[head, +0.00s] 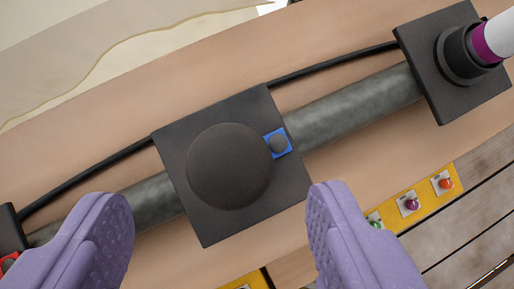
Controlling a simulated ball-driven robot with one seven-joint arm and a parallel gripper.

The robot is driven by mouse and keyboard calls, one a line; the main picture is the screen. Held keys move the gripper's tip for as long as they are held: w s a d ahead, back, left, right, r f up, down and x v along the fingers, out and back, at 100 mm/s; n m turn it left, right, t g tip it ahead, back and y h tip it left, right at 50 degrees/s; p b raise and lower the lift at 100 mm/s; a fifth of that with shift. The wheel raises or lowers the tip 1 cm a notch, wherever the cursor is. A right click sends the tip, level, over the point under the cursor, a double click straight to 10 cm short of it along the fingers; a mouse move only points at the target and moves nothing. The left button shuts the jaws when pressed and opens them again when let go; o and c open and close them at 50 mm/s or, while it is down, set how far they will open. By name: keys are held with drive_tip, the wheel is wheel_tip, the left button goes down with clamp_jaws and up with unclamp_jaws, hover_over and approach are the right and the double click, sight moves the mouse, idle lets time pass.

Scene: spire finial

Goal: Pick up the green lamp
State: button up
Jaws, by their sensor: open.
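My gripper (218,203) shows as two purple fingers at the lower left and lower right. It is open, with a wide gap and nothing held between the fingers. A small green lamp (375,221) sits on the yellow strip (427,205) at the right. It is just right of my right finger, which covers part of it.
A purple lamp (411,204) and an orange lamp (446,184) share the strip. A black square plate (188,143) with a dome and blue-framed button lies ahead. A grey pipe (350,106) runs to another black plate (431,84) bearing a white-and-purple cylinder.

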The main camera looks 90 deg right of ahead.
sight(229, 186)
drive_tip(key=b+x, duration=0.1)
drive_tip(key=x, duration=0.5)
drive_tip(key=shift+s+d+b, duration=0.15)
drive_tip(key=shift+b, duration=0.15)
drive_tip(key=shift+r, duration=0.1)
clamp_jaws()
